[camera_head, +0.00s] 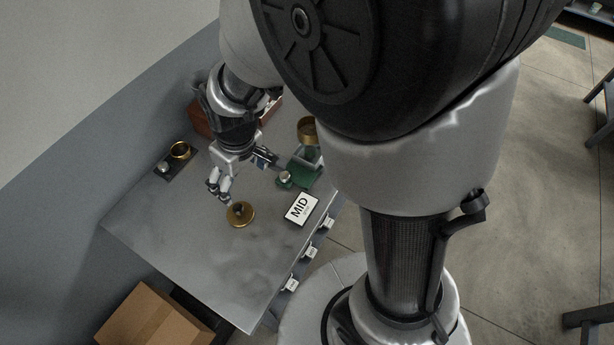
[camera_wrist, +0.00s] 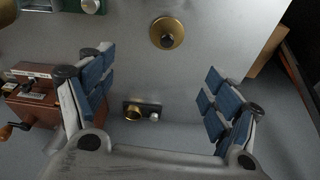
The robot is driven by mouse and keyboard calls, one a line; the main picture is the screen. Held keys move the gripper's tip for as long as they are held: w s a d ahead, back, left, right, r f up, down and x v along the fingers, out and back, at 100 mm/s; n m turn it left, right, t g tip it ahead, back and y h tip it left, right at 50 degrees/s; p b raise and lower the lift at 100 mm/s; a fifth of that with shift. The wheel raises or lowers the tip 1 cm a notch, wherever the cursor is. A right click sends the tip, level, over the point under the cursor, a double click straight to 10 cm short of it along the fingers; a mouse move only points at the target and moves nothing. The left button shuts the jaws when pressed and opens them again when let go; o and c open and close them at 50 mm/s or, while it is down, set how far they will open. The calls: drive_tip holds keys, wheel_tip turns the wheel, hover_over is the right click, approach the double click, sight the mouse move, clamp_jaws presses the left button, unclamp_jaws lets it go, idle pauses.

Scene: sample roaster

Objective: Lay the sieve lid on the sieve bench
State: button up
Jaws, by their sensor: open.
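The sieve lid, a round brass disc with a dark knob (camera_head: 240,214), lies flat on the grey metal bench top (camera_head: 205,255). The lid also shows at the top of the wrist view (camera_wrist: 167,33), beyond the fingertips. My gripper (camera_head: 241,175) is over the bench, close to the lid and apart from it. In the wrist view my gripper (camera_wrist: 160,92) has its blue-padded fingers spread wide, with nothing held between them. Which part of the place counts as the sieve bench is not marked in these views.
A dark plate with a brass ring (camera_head: 180,150) and a silver knob sits at the bench's back left. A cardboard box (camera_head: 155,318) stands below. The bench's near part is clear.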

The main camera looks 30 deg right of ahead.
drive_tip(key=s+d+r+m+t, duration=0.1)
drive_tip(key=s+d+r, duration=0.3)
drive_tip(key=s+r, duration=0.4)
drive_tip(key=s+d+r+m+t+h, duration=0.1)
drive_tip(key=s+d+r+m, duration=0.3)
drive_tip(key=s+r, duration=0.3)
drive_tip(key=shift+s+d+r+m+t, duration=0.35)
drive_tip(key=shift+s+d, duration=0.35)
drive_tip(key=shift+s, duration=0.25)
